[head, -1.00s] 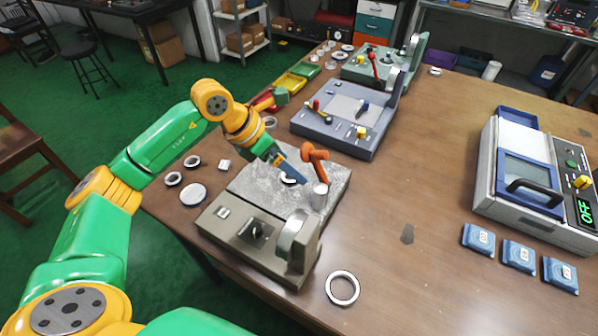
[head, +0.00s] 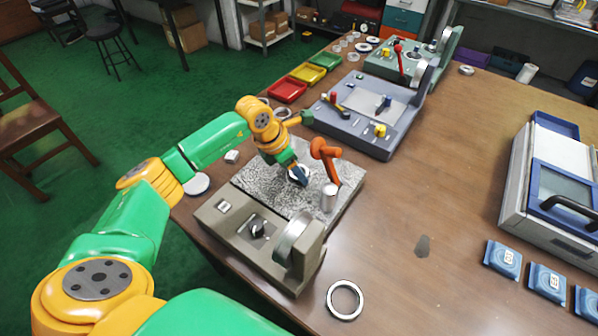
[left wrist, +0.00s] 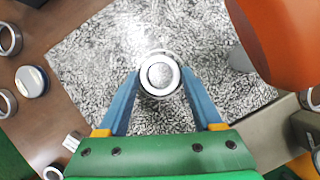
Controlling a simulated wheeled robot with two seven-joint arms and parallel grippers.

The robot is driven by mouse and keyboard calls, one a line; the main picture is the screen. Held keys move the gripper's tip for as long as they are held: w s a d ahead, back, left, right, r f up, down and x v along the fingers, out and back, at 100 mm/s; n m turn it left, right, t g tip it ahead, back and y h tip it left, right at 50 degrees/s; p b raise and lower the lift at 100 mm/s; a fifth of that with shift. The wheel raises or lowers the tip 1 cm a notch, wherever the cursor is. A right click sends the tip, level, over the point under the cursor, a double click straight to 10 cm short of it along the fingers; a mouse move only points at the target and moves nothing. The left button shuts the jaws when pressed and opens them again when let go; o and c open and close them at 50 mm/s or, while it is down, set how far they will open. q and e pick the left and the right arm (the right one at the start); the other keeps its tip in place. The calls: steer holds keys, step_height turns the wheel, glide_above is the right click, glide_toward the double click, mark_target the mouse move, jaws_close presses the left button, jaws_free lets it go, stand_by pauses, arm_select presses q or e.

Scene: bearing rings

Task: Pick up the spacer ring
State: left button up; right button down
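A bright metal ring (head: 299,173) is at the grey speckled plate of the near machine. My left gripper (head: 297,178) is down at this ring. In the left wrist view its two blue fingers (left wrist: 160,72) stand on opposite sides of the ring, with almost no gap. I cannot tell whether they press on it. A larger metal ring (head: 345,299) lies flat on the table in front. My right gripper is not in view.
An orange lever (head: 325,152) and a metal post (head: 328,198) stand right of my left gripper. The near machine's beige base (head: 225,234) is in front. A blue-grey machine (head: 365,137) stands behind. Red, yellow and green trays (head: 286,91) lie behind left. Table right of the machine is mostly clear.

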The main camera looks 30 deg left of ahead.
arm_select(q)
steer(key=shift+s, duration=0.1)
steer(key=c, duration=0.7)
jaws_close()
steer(key=shift+r, duration=0.15)
